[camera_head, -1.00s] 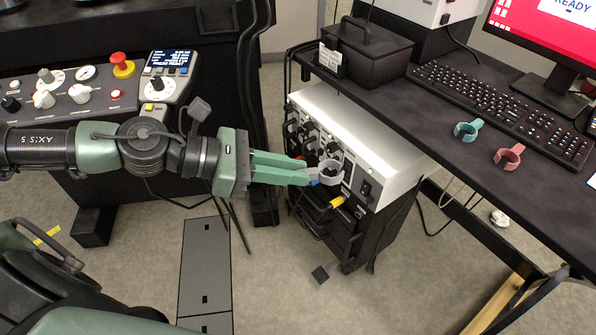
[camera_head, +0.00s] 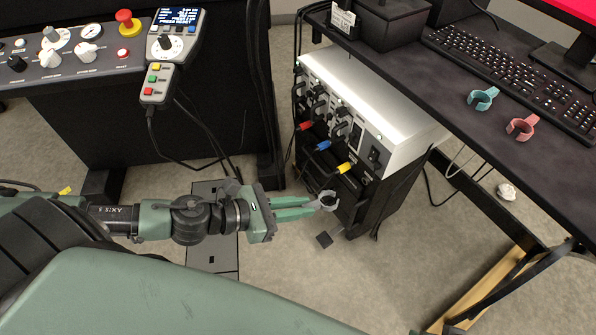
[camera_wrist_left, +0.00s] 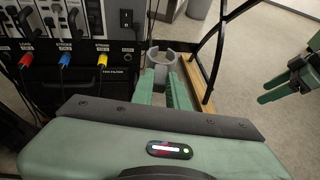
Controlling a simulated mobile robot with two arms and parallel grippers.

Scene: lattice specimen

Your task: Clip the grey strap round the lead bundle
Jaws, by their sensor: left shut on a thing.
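My left gripper (camera_head: 312,205) is shut on the grey strap (camera_head: 327,199), an open-sided ring at the fingertips. The strap also shows in the left wrist view (camera_wrist_left: 161,56), its opening facing away from my fingers. The lead bundle comes from the red plug (camera_head: 305,126), blue plug (camera_head: 323,145) and yellow plug (camera_head: 344,167) on the white unit. In the head view the strap is below the yellow plug; whether it touches a lead cannot be told. In the wrist view the leads run down at left, apart from the strap. My right gripper (camera_wrist_left: 276,90) appears there at right, its fingers apart.
The white unit (camera_head: 400,110) stands under the dark desk (camera_head: 440,100). A teal clip (camera_head: 482,99) and a red clip (camera_head: 521,127) lie on the desk by the keyboard (camera_head: 505,75). A control pendant (camera_head: 165,60) hangs at the left. Open floor lies below the unit.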

